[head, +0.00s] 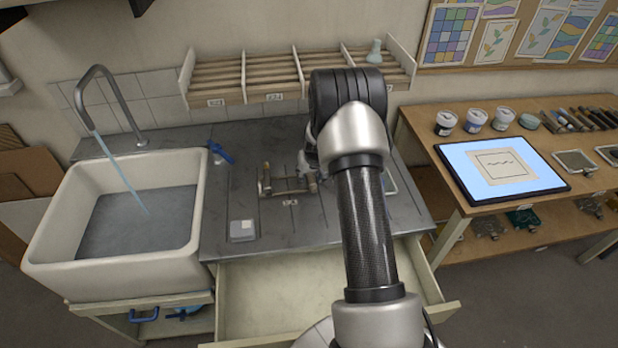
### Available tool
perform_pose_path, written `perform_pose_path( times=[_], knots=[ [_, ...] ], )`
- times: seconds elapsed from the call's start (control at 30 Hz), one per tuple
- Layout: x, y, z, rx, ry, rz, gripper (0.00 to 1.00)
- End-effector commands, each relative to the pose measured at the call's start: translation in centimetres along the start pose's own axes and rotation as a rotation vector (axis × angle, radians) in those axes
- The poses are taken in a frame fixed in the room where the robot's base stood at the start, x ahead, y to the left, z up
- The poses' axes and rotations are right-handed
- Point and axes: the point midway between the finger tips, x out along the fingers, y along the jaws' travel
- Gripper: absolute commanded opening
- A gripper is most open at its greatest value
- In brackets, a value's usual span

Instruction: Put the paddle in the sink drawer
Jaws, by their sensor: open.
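I cannot pick out the paddle with certainty. A small wooden rack or stand (288,187) with short uprights is on the grey counter, and my gripper (306,168) is close beside it. My gripper is open, and my wrist hides much of it. I cannot tell whether it touches the stand. A wide pale drawer (285,285) under the counter is pulled out and its visible inside looks empty. A blue item (185,313) shows beside that handle, partly hidden.
Water runs from a curved faucet (97,82) into the sink. A blue lever-like piece (222,152) and a small pale block (242,229) are on the counter. A slatted rack (215,85) stands behind. A table with a lit panel (500,168) and jars is at right.

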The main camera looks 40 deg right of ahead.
Motion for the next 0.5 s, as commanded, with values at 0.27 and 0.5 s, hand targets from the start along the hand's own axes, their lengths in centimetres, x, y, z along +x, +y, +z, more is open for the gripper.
perform_pose_path(
  times=[0.27, 0.5],
  knots=[
    [-0.05, 0.0, -0.01, 0.0, 0.0, 0.0, 0.34],
    [-0.06, 0.0, -0.01, 0.0, 0.0, 0.0, 0.18]
  ],
)
